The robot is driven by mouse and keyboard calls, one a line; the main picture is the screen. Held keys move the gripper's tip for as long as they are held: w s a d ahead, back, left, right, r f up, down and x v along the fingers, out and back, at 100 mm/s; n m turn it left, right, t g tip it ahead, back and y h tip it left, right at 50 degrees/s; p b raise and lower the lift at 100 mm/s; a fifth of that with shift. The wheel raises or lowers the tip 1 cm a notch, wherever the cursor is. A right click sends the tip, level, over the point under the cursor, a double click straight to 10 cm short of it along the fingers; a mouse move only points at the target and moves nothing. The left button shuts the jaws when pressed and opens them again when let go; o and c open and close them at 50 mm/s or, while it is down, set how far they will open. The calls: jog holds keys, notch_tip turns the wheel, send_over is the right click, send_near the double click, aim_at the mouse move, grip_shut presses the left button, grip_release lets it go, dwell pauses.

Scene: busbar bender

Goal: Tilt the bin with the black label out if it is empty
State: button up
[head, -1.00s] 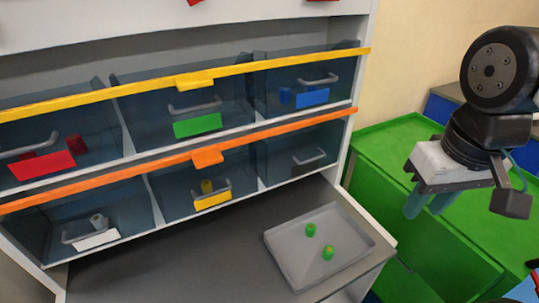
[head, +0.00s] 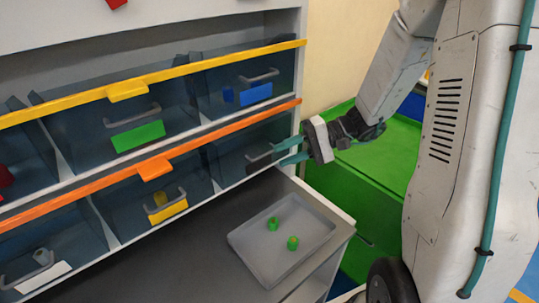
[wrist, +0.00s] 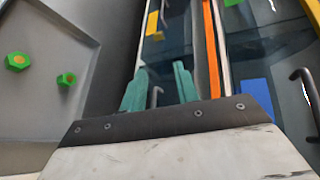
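The bin with the black label (head: 231,156) is the right one of the lower row, under the orange bar. It is dark, see-through and upright, and no part shows inside it from here. Its dark handle (head: 259,158) is at the fingertips in the head view, and its label is hard to make out. My gripper (head: 277,156) points left at the bin front with its teal fingers apart. In the wrist view, the handle (wrist: 154,97) shows between the open fingers (wrist: 158,78). I cannot tell whether they touch it.
The orange bar (head: 110,187) with a tab and the yellow bar (head: 210,63) run along the bin rows. Neighbouring bins carry yellow (head: 168,212), blue (head: 255,94) and green (head: 138,136) labels. A grey tray (head: 258,262) with two green parts lies on the shelf below.

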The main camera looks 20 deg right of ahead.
aim_at(249, 144)
jog(key=w+d+f+m+t, duration=0.3)
jog(key=w+d+f+t, duration=0.2)
jog(key=x, duration=0.7)
jog(key=shift+w+a+f+y, duration=0.15)
jog(key=shift+a+f+y, duration=0.05)
jog(key=shift+y, duration=0.1)
grip_shut()
